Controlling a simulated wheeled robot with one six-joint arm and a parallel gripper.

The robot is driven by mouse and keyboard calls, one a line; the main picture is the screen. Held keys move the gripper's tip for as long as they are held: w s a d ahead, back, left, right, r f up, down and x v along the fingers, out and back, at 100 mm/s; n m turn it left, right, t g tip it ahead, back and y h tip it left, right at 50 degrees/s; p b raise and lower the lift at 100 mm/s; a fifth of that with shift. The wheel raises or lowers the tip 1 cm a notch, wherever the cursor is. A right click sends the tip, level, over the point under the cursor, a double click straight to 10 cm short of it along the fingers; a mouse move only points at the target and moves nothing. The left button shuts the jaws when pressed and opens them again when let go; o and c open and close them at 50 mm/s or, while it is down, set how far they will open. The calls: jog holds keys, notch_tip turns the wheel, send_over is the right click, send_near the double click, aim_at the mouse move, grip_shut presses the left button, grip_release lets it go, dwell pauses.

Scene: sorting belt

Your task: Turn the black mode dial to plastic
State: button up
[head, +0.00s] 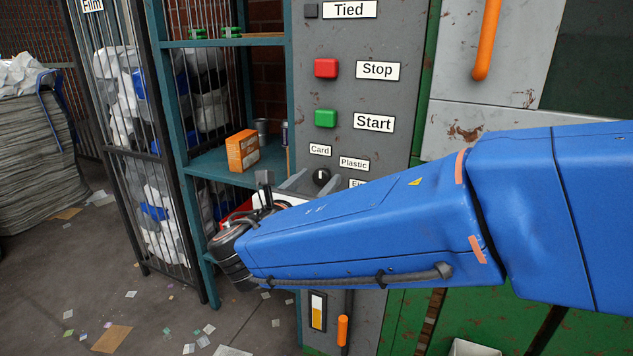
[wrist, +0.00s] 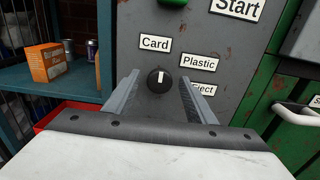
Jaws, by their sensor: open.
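The black mode dial (wrist: 155,84) is a small round knob with a white pointer line on the grey control panel (wrist: 228,62). It also shows in the head view (head: 321,177). Its pointer stands about upright in the wrist view, between the Card label (wrist: 155,44) and the Plastic label (wrist: 199,62). The Eject label (wrist: 203,89) is lower right, partly behind a finger. My gripper (wrist: 160,78) is open and empty, its two grey fingers pointing at the panel, one on each side of the dial. A gap shows between dial and fingers; I cannot tell the remaining depth.
Above the dial are a green Start button (head: 325,118) and a red Stop button (head: 326,68). Left of the panel, a teal shelf (head: 205,163) holds an orange box (head: 242,150) and small cans. An orange handle (head: 487,40) is at upper right.

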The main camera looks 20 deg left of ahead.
jog(key=c, duration=1)
jog(key=shift+m, duration=0.3)
jog(key=m, duration=0.4)
jog(key=shift+d+f+m, duration=0.1)
jog(key=shift+d+m, duration=0.05)
jog(key=shift+m, duration=2.45)
jog(key=o, duration=1)
